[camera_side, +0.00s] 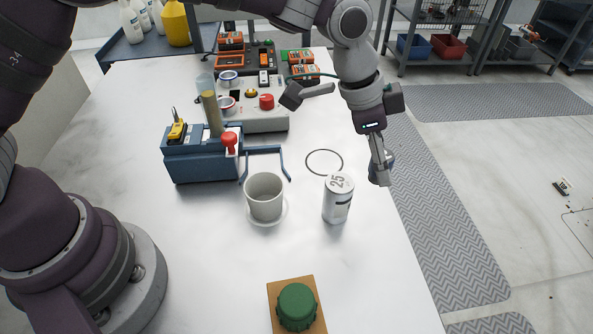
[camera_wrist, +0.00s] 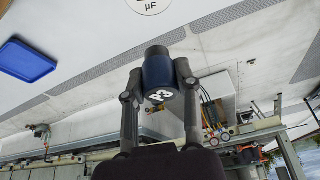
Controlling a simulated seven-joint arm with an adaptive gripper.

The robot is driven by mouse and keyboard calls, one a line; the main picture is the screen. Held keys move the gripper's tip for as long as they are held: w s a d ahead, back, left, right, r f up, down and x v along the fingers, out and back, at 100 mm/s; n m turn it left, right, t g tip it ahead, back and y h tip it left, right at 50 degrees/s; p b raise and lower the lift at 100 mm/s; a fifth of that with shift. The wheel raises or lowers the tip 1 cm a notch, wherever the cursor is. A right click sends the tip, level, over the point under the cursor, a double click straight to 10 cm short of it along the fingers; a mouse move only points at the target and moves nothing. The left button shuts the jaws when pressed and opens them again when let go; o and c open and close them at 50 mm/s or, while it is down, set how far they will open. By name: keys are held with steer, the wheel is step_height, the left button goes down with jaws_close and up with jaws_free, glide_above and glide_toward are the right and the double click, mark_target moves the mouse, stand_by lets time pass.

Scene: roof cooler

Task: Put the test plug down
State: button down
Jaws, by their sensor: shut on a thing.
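My gripper (camera_side: 381,174) is at the right side of the white table in the side view, with its fingers pointing down. In the wrist view its two fingers (camera_wrist: 159,82) are closed on the sides of a dark blue cylinder (camera_wrist: 158,72) with white lettering on its end, which I take for the test plug. In the side view only a bluish edge of the plug (camera_side: 389,161) shows behind the finger. I cannot tell whether the plug touches the table.
A thin dark ring (camera_side: 309,153) is marked on the table left of my gripper. A white can (camera_side: 337,203), a white cup (camera_side: 265,200) on a saucer and a green ribbed cap (camera_side: 297,307) stand nearer. A blue box (camera_side: 195,160) with handles is left. The right front table is clear.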

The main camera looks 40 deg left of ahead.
mark_target(325, 152)
steer(key=w+a+n+t+y, duration=0.1)
steer(key=w+a+n, duration=0.3)
steer(key=a, duration=0.3)
steer(key=w+a+n+t+y, duration=0.1)
steer(key=w+a+n+y, duration=0.1)
steer(key=w+a+n, duration=0.4)
steer(key=shift+m, duration=0.5)
steer(key=f, duration=0.3)
steer(key=s+a+f, duration=0.1)
steer(key=f, duration=0.2)
steer(key=s+f, duration=0.1)
steer(key=f, duration=0.2)
steer(key=shift+s+a+f, duration=0.1)
steer(key=shift+a+f, duration=0.05)
steer(key=shift+f, duration=0.2)
steer(key=c, duration=0.8)
jaws_free()
steer(key=shift+f, duration=0.15)
